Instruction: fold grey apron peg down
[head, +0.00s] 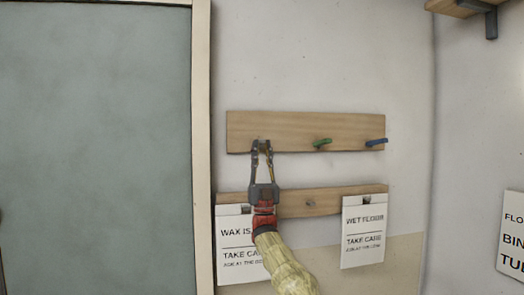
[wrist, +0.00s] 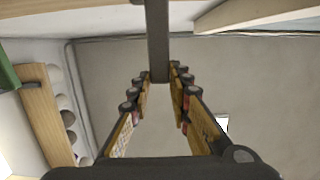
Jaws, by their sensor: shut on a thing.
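The upper wooden board (head: 290,122) is on the wall and carries the pegs. The green peg (head: 322,142) and the blue peg (head: 376,142) stick out from its middle and right. My gripper (head: 262,149) reaches up to the board's left end, its fingertips at the lower edge. In the wrist view, a dark grey bar, seemingly the grey apron peg (wrist: 158,42), comes down between my gripper's fingertips (wrist: 159,78). The fingers are shut on it. In the head view the fingers mostly hide this peg, so its tilt is hard to tell.
A lower wooden board (head: 322,203) holds a left sign (head: 230,262), partly behind my arm, and a right sign (head: 363,240). A grey-green door (head: 95,150) is at left. A wooden shelf (head: 460,7) is at upper right.

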